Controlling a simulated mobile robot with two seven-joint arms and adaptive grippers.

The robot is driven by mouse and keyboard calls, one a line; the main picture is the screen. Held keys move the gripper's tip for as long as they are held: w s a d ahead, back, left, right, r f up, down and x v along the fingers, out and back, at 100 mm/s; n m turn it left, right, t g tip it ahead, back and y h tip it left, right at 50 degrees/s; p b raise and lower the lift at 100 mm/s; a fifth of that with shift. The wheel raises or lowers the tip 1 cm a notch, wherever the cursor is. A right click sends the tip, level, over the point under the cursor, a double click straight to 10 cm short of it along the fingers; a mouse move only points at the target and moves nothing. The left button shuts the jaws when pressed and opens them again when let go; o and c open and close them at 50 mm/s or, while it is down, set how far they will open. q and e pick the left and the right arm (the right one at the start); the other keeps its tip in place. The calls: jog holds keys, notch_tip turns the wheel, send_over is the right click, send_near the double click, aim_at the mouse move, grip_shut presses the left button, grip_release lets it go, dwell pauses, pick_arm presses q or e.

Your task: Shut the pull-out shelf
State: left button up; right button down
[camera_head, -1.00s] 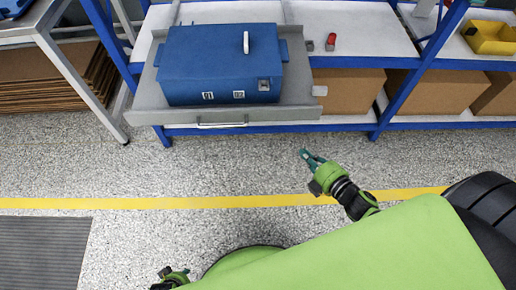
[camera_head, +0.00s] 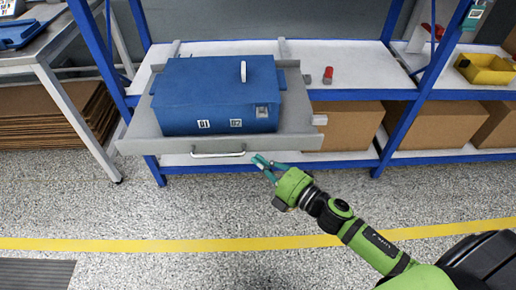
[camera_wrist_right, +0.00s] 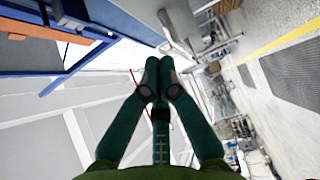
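The grey pull-out shelf (camera_head: 290,143) stands drawn out from the blue-framed rack, its front edge jutting past the rack's uprights. A pale bar handle (camera_head: 217,154) is on its front. A blue box (camera_head: 215,95) with a white lever on top sits on the shelf and hides much of it. My right gripper (camera_head: 258,159) is just in front of the shelf's front edge, right of the handle, and appears apart from it. In the right wrist view the teal fingertips (camera_wrist_right: 158,75) meet with nothing between them. My left gripper is out of view.
A red-topped small item (camera_head: 328,75) stands on the rack's white board. Cardboard boxes (camera_head: 345,122) fill the lower level. A yellow bin (camera_head: 485,69) is at right. A grey-legged table (camera_head: 70,110) stands at left. The speckled floor before the rack is clear.

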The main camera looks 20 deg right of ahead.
aim_at(246, 141)
jog(key=w, duration=0.3)
jog(key=shift+w+d, duration=0.25)
jog(key=shift+w, duration=0.15)
jog(key=shift+w+d, duration=0.15)
jog(key=shift+w, duration=0.25)
